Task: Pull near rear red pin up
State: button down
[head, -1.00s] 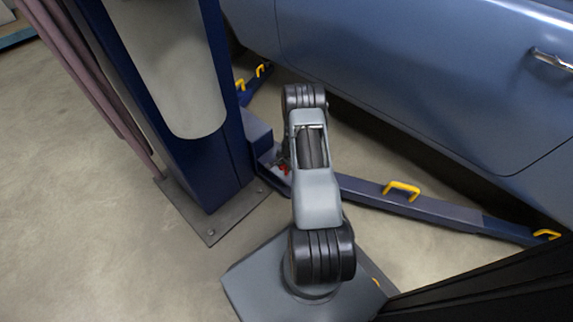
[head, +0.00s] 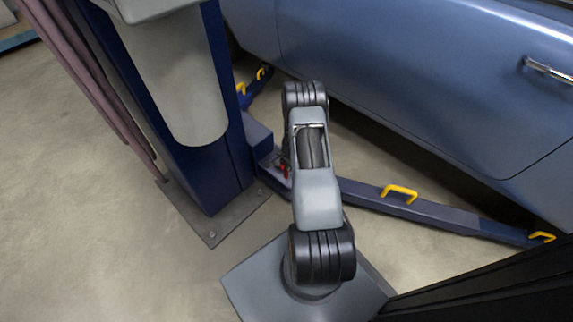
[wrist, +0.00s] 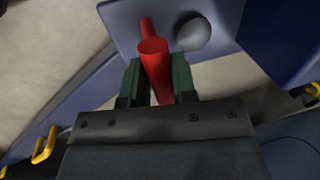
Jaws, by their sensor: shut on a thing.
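The red pin (wrist: 154,62) stands between the two green fingers of my gripper (wrist: 158,82) in the wrist view. The fingers are shut on it, one on each side. A thinner red part shows just beyond its top, over the blue-grey lift arm bracket (wrist: 127,24). In the head view only a bit of the red pin (head: 284,169) shows, left of my arm at the foot of the blue post. My gripper is hidden behind my arm there. I cannot tell how far the pin is raised.
A grey rounded bolt head (wrist: 192,33) sits close beside the pin. The blue lift post (head: 228,165) stands left of my arm. A lift arm (head: 430,211) with yellow handles (head: 399,193) runs right, under the blue car (head: 430,85). Open floor lies at left.

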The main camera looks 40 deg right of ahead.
jog(key=shift+r, duration=0.1)
jog(key=c, duration=0.9)
grip_release()
jog(key=s+r+p, duration=0.1)
jog(key=r, duration=0.3)
jog(key=r+p, duration=0.2)
jog(key=r, duration=0.3)
jog(key=s+r+p, duration=0.1)
jog(key=r+p, duration=0.1)
jog(key=r, duration=0.2)
jog(key=shift+s+d+r, duration=0.3)
jog(key=shift+s, duration=0.05)
